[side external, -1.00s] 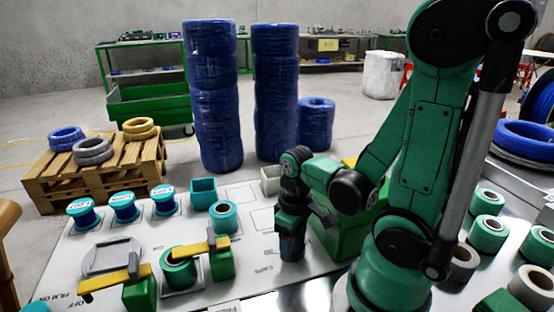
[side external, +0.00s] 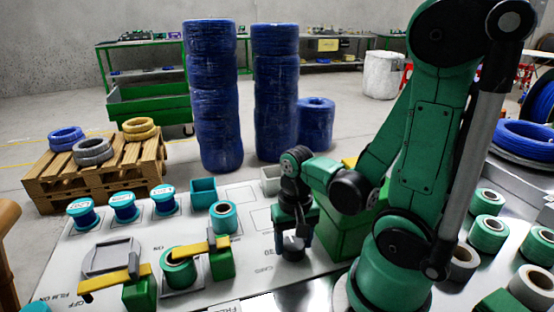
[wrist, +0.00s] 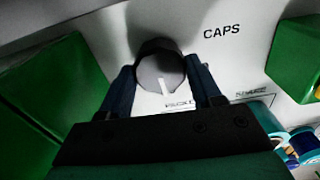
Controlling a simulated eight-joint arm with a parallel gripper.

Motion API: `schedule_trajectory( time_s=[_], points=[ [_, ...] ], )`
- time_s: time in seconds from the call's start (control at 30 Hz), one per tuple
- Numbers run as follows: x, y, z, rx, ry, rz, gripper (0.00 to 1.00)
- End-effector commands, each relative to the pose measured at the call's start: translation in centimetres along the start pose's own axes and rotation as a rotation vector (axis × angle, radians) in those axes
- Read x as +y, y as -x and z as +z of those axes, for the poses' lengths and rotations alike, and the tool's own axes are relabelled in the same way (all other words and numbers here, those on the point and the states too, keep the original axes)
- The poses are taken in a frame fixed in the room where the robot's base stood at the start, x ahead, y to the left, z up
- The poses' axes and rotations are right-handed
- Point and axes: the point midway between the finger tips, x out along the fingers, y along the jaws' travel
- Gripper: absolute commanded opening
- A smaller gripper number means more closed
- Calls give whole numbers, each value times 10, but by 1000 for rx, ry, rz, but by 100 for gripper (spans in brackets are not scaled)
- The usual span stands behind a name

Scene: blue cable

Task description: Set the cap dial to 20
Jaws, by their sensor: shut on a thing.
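The cap dial (wrist: 160,70) is a dark grey round knob with a white pointer line, on a pale panel beside the printed word CAPS. In the wrist view its pointer faces down toward my gripper. My gripper (wrist: 165,82) is shut on the dial, with one dark finger on each side of it. In the side external view my gripper (side external: 294,245) points straight down at the panel (side external: 250,262), and the dial is mostly hidden by the fingers.
A green box (side external: 340,228) stands close to the right of my gripper. Green blocks with yellow levers (side external: 222,262) and a green spool (side external: 179,270) stand to the left. Several blue spools (side external: 124,207) and teal containers (side external: 203,191) sit farther back on the panel.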

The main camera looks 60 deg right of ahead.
Motion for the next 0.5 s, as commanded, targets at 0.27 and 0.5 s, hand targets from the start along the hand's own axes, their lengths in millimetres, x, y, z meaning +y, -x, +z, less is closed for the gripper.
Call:
schedule_trajectory(
  time_s=[0.27, 0.5],
  points=[
    [0, 0, 0, 1, -34, 0, 5],
    [0, 0, 0, 1, -34, 0, 5]
  ],
)
